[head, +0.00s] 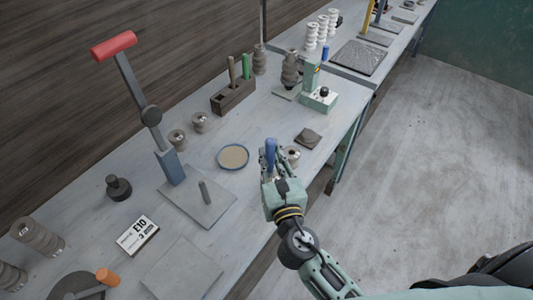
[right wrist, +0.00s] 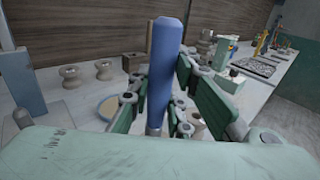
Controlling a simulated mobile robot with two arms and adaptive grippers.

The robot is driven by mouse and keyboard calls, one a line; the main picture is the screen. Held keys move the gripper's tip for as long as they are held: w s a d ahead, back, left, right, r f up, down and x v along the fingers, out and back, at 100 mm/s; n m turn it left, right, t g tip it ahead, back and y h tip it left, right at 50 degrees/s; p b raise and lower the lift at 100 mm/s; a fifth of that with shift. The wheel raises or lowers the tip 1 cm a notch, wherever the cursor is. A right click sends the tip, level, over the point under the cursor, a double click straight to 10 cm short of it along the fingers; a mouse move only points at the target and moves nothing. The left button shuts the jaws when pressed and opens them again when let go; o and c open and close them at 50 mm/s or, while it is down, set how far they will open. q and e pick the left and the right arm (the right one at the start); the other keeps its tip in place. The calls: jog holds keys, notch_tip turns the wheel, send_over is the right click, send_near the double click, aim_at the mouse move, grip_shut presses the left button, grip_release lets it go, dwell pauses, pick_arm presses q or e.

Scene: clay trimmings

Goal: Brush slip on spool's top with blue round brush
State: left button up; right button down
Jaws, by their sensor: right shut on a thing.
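My right gripper (head: 269,166) is shut on the blue round brush (head: 271,147), whose blue handle points up. In the right wrist view the handle (right wrist: 164,55) stands nearly upright between the green fingers (right wrist: 160,110); its bristle end is hidden. A pale spool (head: 292,154) stands just right of the gripper, partly covered by it; whether the brush touches it cannot be told. A round blue-rimmed dish of tan slip (head: 233,157) lies left of the gripper and also shows in the right wrist view (right wrist: 106,108). My left gripper is not in view.
Two spools (head: 200,122) stand behind the dish. A wooden holder (head: 233,97) with upright tools is at the back. A red-handled lever press (head: 150,115) rises at left. A dark flat slab (head: 307,138) lies near the right edge. A label card (head: 137,235) lies in front.

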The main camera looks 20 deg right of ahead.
jog(key=shift+f+b, duration=0.3)
jog(key=shift+f, duration=0.1)
dwell(0.8)
jog(key=shift+r, duration=0.15)
jog(key=shift+r+p, duration=0.25)
jog(key=shift+p, duration=0.25)
jog(key=shift+d, duration=0.15)
jog(key=shift+w+d, duration=0.15)
jog(key=shift+d, duration=0.8)
jog(key=shift+f, duration=0.4)
jog(key=shift+r, duration=0.1)
dwell(0.4)
